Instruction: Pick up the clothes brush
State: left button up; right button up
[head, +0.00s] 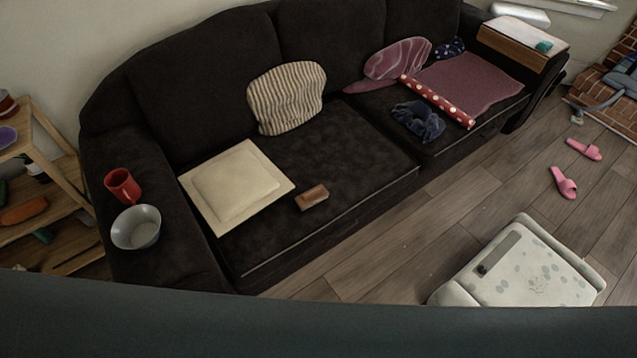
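A small brown block-shaped object that looks like the clothes brush (312,197) lies on the dark sofa's left seat cushion, near its front edge. It is just right of a flat cream cushion (236,187) and apart from it. Its bristles cannot be made out at this size. Neither of my grippers is in the head view.
A red mug (122,186) and a grey bowl (136,228) stand on the sofa's left arm. A striped pillow (287,97) leans on the backrest. A pale box-like item (520,268) and pink slippers (563,183) are on the wooden floor. A shelf (45,150) stands left.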

aim_at(311, 197)
jog(key=i+l+u, duration=0.15)
jog(key=i+l, duration=0.55)
